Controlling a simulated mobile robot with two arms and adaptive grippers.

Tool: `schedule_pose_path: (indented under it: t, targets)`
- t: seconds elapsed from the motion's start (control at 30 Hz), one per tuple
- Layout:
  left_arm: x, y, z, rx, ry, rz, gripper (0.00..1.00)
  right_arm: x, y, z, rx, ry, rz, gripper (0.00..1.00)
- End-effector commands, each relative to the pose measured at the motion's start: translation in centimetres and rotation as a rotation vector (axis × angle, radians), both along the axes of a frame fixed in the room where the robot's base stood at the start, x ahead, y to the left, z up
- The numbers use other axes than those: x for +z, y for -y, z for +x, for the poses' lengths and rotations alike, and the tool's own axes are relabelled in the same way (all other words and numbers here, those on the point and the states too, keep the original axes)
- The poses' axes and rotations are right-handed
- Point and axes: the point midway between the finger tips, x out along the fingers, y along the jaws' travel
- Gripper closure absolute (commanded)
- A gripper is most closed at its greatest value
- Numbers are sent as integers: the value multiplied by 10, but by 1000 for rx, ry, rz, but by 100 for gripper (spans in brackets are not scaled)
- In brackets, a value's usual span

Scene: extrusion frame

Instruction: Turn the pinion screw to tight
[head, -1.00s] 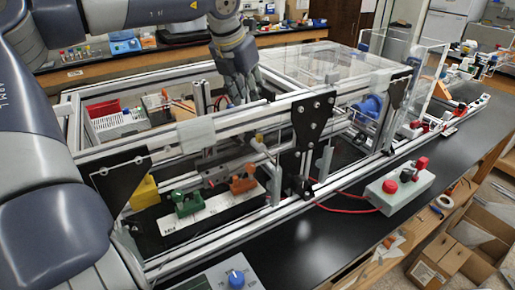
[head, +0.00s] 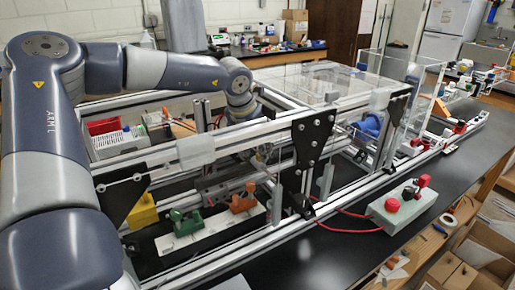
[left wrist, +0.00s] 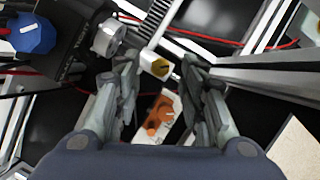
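A pale block with a yellow socket-like end (left wrist: 157,68), perhaps the pinion screw, shows in the left wrist view beside a toothed rack (left wrist: 156,22). A silver cylinder (left wrist: 108,40) lies to its left. My left gripper (left wrist: 160,82) is open, with one finger on each side of the yellow-ended piece; I cannot tell whether either touches it. In the head view, my left arm reaches over the extrusion frame (head: 245,130), and the front beams hide its fingertips. My right gripper is in neither view.
An orange clamp (head: 243,198) and a green clamp (head: 186,222) sit on a white plate below the beams. A yellow block (head: 142,212) stands left of them. A control box with a red button (head: 392,206) sits on the black bench to the right.

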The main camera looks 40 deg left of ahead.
Motion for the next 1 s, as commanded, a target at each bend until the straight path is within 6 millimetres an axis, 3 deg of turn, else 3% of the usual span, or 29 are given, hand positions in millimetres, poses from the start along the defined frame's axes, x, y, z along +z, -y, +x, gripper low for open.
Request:
schedule_pose_path:
  t: [0.47, 0.5, 0.67, 1.0]
  targets:
    - [-12, -1, 5, 0, 1, -1, 62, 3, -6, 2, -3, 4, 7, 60]
    - [-12, -1, 5, 0, 1, 0, 65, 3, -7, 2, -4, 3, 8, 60]
    - [-12, -1, 5, 0, 1, 0, 100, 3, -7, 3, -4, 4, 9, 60]
    - [-13, -2, 5, -45, 0, -1, 100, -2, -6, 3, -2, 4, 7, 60]
